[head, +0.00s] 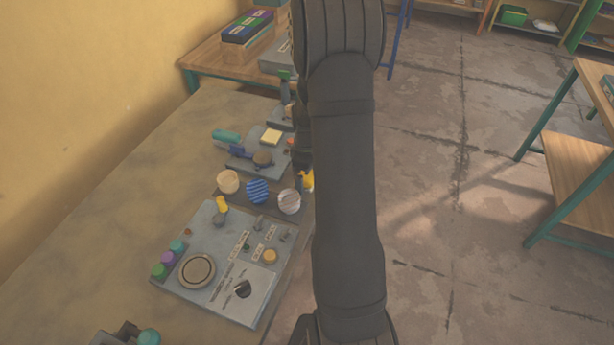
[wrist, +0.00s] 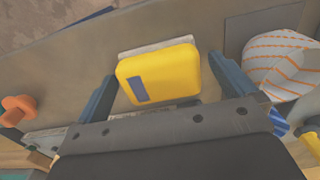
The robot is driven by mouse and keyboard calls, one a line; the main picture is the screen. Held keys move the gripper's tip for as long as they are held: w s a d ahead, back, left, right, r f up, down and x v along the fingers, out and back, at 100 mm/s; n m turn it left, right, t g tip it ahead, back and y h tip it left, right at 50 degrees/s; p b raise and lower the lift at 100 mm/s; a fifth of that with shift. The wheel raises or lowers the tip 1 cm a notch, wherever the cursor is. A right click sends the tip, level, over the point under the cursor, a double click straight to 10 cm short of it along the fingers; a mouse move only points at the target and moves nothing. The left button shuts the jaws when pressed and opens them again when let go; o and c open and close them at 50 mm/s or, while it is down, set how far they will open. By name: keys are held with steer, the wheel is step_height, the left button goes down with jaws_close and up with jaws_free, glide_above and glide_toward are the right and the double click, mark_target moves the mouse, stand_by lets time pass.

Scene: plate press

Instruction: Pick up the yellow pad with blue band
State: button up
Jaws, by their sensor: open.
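The yellow pad with a blue band (wrist: 172,76) is in the middle of the wrist view, with a pale grey layer showing along its far edge. My gripper (wrist: 162,70) is open, with one dark finger on each side of the pad. Gaps show between the pad and both fingers, and nothing is held. In the head view, a small yellow piece (head: 307,181) shows at the edge of my arm and looks like the same pad, mostly hidden. My gripper is hidden behind my arm there.
An orange-and-white striped round thing (wrist: 282,62) stands close right of my right finger, with a blue striped one (head: 257,190) near it. An orange knob (wrist: 18,108) is at the left. A control panel (head: 222,262) lies on the bench, whose left side is bare.

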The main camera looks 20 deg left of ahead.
steer(key=shift+f, duration=0.1)
steer(key=shift+c, duration=0.2)
steer(key=c, duration=1)
steer(key=shift+r, duration=0.2)
steer(key=shift+r, duration=0.25)
step_height(320, 180, up, 4)
steer(key=shift+f, duration=0.15)
steer(key=d+r, duration=0.2)
steer(key=d, duration=0.2)
steer(key=d+r, duration=0.2)
steer(key=d, duration=0.1)
steer(key=d+r, duration=0.2)
steer(key=d, duration=0.2)
steer(key=shift+s+d+r, duration=0.2)
steer(key=shift+s+d, duration=0.15)
steer(key=shift+s, duration=0.05)
